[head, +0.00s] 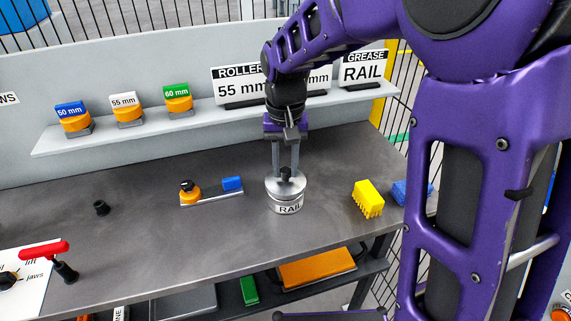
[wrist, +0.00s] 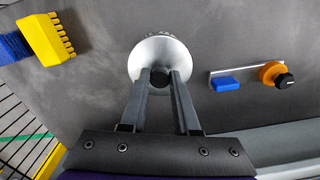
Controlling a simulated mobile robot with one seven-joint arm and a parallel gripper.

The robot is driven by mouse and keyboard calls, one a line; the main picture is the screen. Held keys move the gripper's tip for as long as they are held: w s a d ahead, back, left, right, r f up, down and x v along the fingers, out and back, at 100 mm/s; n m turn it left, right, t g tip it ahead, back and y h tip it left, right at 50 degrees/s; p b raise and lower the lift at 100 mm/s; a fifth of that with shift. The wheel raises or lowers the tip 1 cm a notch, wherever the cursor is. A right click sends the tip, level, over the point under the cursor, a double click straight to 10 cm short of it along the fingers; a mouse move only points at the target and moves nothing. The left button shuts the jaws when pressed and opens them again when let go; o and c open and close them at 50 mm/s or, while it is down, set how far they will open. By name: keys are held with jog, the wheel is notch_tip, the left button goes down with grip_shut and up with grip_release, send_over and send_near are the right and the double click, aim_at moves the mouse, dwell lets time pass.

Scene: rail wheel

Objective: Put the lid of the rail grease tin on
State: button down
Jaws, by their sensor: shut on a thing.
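The rail grease tin (head: 287,209) is a low round metal tin with a white RAIL label, standing on the grey bench. Its silver lid (head: 272,187) with a black knob is at the top of the tin; I cannot tell whether it is fully seated. My gripper (head: 285,172) points down from above and is shut on the lid's black knob. In the wrist view the lid (wrist: 163,50) fills the space ahead of the fingers, and my gripper (wrist: 160,76) has the knob between its fingertips. The lid hides most of the tin there.
A metal bar with an orange knob and blue block (head: 212,196) lies left.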

jog(key=shift+f+b, duration=0.75)
jog(key=shift+f, duration=0.35)
jog(key=shift+r, duration=0.1)
jog(key=c, duration=0.6)
grip_release()
jog(key=shift+o, duration=0.2)
jog(key=shift+r, duration=0.1)
notch_tip(320, 180, up, 17)
jog(key=p, duration=0.2)
jog(key=shift+p, duration=0.3)
